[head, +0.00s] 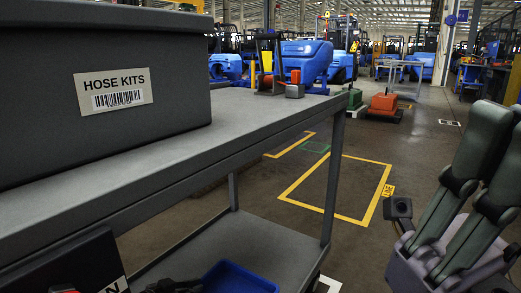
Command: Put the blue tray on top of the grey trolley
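The grey trolley (190,150) stands close in front of me, with a flat top and a lower shelf (235,243).
A dark box (60,120) labelled HOSE KITS covers the top's near left. Small items (270,75) stand at its far end; the strip between is bare. A green-grey jointed structure (465,190) rises at right. Yellow-marked floor (340,190) lies clear beyond.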

